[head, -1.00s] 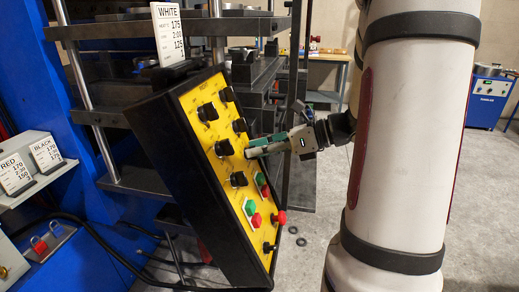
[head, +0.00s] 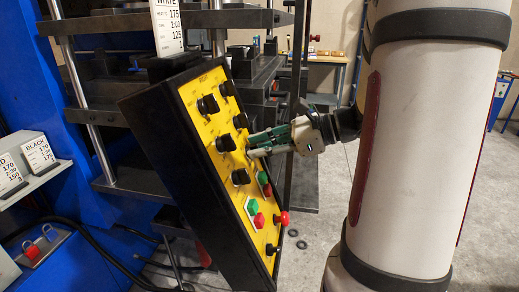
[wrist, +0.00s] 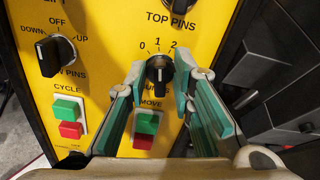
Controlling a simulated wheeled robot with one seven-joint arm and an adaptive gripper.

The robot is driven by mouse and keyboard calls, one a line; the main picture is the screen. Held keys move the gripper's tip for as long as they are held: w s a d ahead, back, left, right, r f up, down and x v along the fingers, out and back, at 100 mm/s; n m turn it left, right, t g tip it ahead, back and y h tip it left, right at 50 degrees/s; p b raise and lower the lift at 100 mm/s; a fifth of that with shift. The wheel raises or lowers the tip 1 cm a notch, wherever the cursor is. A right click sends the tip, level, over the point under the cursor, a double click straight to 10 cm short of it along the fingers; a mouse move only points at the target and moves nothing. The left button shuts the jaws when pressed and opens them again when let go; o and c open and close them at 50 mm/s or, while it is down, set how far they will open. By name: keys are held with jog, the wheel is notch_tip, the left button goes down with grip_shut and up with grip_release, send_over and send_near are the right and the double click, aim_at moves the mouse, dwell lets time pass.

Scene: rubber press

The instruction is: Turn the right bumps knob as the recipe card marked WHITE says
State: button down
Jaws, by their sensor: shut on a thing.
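The right bumps knob (wrist: 159,72) is black with a white pointer line. In the wrist view it sits under the marks 0, 1 and 2, and its pointer stands roughly upright, near the 1. My gripper (wrist: 162,80) is shut on this knob, one green-padded finger on each side; the fingers partly cover the label below it. In the head view my gripper (head: 250,146) reaches the yellow panel (head: 213,128) from the right and mostly hides the knob. The WHITE card (head: 168,25) stands above the panel, its top cut off; 175, 2:00 and 125 show.
Close by are another black knob marked OFF, DOWN and UP (wrist: 55,54), green and red buttons (wrist: 146,123), and a red mushroom button (head: 281,218). A BLACK card (head: 39,153) stands at the left. Dark press parts (wrist: 285,85) lie right of the panel.

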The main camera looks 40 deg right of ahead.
jog(key=shift+n, duration=0.3)
jog(key=c, duration=1.7)
grip_release()
jog(key=v, duration=1.2)
jog(key=shift+s, duration=0.1)
